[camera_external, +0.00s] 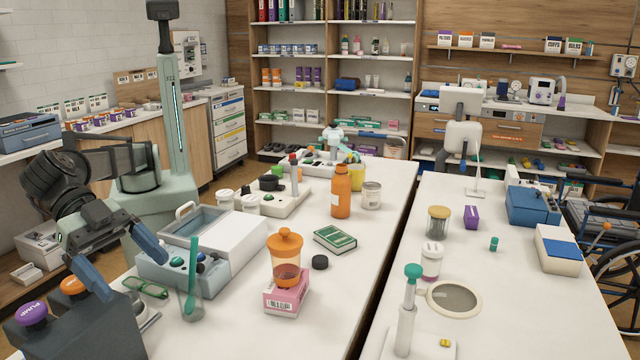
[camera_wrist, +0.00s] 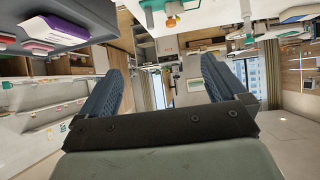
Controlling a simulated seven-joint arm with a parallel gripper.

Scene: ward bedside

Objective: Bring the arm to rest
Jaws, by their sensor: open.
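My gripper (camera_external: 135,278) is at the left of the outside view, above the left end of the near table. Its two blue fingers are spread apart with nothing between them. In the wrist view the open fingers of my gripper (camera_wrist: 165,85) stand either side of a clear gap, with the room behind. Green-framed glasses (camera_external: 146,288) lie close to the fingertips in the picture. The exact height of the fingers above the things below cannot be told.
A dark box with a purple knob (camera_external: 32,312) and an orange knob stands below the gripper. A blue-grey case (camera_external: 160,277), orange-lidded jar (camera_external: 286,250), orange bottle (camera_external: 341,190) and green book (camera_external: 335,238) stand to the right. A gap separates the two tables.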

